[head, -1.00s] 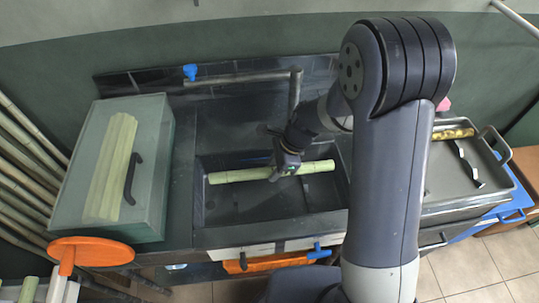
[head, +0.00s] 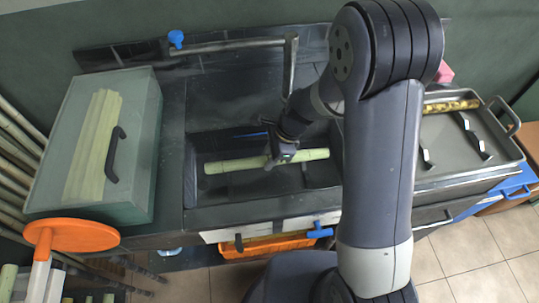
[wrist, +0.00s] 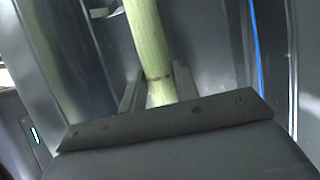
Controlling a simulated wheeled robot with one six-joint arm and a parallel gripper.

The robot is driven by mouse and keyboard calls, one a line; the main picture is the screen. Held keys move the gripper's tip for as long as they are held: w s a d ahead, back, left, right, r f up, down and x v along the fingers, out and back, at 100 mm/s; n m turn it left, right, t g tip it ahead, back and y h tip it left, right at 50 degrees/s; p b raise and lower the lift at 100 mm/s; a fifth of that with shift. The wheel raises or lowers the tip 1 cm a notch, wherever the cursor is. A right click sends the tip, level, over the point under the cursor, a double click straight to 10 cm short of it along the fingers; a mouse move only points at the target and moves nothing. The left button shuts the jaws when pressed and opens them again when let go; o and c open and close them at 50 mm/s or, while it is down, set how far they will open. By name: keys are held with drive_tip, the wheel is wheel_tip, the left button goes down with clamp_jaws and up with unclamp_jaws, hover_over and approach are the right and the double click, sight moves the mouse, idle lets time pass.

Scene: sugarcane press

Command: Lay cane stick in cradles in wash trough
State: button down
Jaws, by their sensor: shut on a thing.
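The wrist view shows the stick (wrist: 147,35) running between the two fingers of my gripper (wrist: 156,82). Dark upright pieces, perhaps cradles, show below the stick inside the trough. I cannot tell whether the stick touches them, and my gripper and arm hide part of the trough.
A faucet pipe (head: 228,45) with a blue knob runs behind the trough. A lidded translucent box (head: 140,150) with pale sticks inside stands at left, near an orange disc (head: 72,235). A grey tray (head: 436,178) stands at right, with several long poles leaning far left.

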drive_tip(key=shift+f+b, duration=1.75)
drive_tip(key=shift+f, duration=0.95)
drive_tip(key=c, duration=1)
unclamp_jaws()
drive_tip(key=shift+o, duration=0.4)
drive_tip(key=o, duration=0.5)
